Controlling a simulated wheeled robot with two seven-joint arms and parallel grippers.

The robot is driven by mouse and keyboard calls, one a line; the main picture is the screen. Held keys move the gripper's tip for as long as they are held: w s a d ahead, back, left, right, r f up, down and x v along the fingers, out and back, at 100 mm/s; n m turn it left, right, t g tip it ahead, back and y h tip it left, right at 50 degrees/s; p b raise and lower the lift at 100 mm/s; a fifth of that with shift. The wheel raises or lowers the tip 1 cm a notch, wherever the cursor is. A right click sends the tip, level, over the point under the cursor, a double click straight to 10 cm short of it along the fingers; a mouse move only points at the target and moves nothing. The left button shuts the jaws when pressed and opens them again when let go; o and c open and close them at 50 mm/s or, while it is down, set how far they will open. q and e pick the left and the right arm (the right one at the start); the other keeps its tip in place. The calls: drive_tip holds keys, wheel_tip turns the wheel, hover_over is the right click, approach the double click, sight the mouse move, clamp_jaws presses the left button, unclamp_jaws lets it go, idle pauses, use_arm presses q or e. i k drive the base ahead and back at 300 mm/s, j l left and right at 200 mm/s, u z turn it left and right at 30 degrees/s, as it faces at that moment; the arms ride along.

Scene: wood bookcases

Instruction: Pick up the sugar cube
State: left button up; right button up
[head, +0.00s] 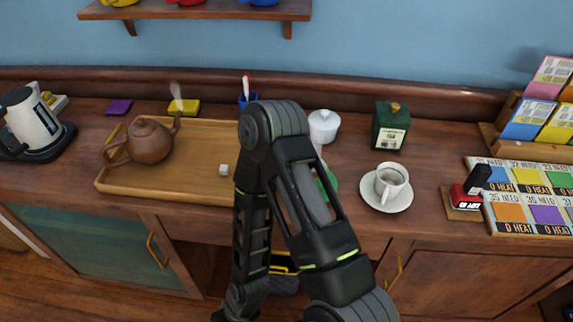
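A small white sugar cube (223,169) lies on the wooden tray (130,187), close to the tray's right part and left of my arm. One of my dark arms rises from the bottom middle, bends at the top and hides the tray's right end. Neither of my grippers can be made out in the head view. Nothing is seen touching the cube.
A brown teapot (150,142) stands on the tray. A kettle (33,122) is far left. A white lidded bowl (323,126), a green tea tin (391,126) and a cup (390,182) on a saucer stand right of my arm. A stamp (468,188) is further right.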

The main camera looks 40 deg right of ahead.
sight(224, 170)
drive_tip(key=z, duration=0.95)
drive_tip(key=j+z, duration=0.15)
drive_tip(key=z, duration=0.3)
drive_tip(key=k+j+z, duration=0.15)
drive_tip(key=z, duration=0.25)
drive_tip(key=k+j+z, duration=0.1)
drive_tip(key=z, duration=0.35)
